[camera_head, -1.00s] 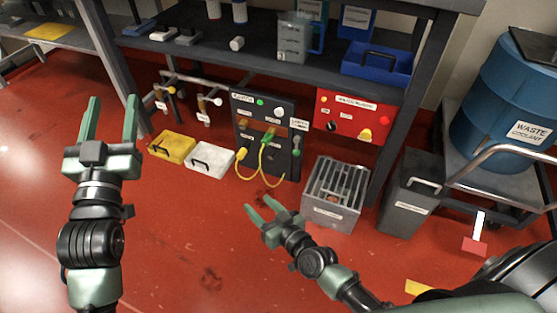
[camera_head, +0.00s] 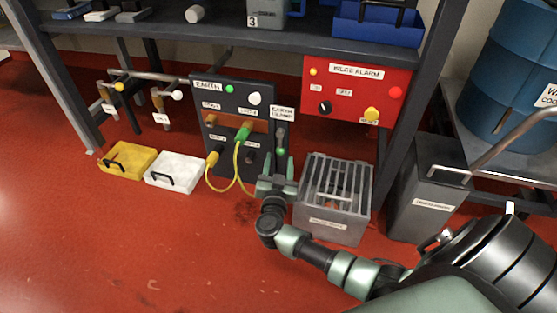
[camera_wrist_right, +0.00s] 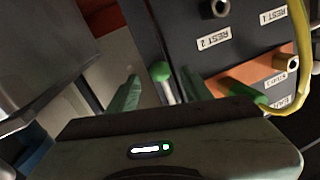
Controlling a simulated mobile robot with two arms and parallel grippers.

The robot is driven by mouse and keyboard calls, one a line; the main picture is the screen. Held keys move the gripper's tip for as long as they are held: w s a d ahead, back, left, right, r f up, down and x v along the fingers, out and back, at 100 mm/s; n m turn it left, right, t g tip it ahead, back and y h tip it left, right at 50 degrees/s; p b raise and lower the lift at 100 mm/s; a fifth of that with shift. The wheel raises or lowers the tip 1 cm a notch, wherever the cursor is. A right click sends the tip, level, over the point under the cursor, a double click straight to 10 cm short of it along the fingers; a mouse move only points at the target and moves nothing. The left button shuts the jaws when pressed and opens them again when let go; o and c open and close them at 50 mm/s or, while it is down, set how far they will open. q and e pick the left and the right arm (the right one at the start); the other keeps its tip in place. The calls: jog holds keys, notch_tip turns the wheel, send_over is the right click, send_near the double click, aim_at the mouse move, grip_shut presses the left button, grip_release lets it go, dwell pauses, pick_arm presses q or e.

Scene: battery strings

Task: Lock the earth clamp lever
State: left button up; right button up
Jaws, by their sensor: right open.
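The earth clamp lever (camera_head: 281,140) is at the right edge of the dark earth panel (camera_head: 203,92), under the "EARTH CLAMP" label. It has a pale shaft and a green knob, lower in the head view. My right gripper (camera_head: 277,163) is open just below and in front of the lever. In the right wrist view the green knob (camera_wrist_right: 160,72) appears between the two green fingers of my right gripper (camera_wrist_right: 157,92). I cannot tell whether either finger touches it. My left gripper is out of view.
A green plug (camera_head: 243,132) and yellow plug (camera_head: 212,158) with a looping yellow cable sit left of the lever. A grey slatted box (camera_head: 335,222) stands close right. The red bilge alarm panel (camera_head: 350,88) hangs above it.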

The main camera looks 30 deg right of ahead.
aim_at(280, 155)
jog(key=shift+b+x, duration=0.6)
jog(key=shift+x, duration=0.65)
jog(key=shift+w+d, duration=0.35)
jog(key=shift+c, duration=0.3)
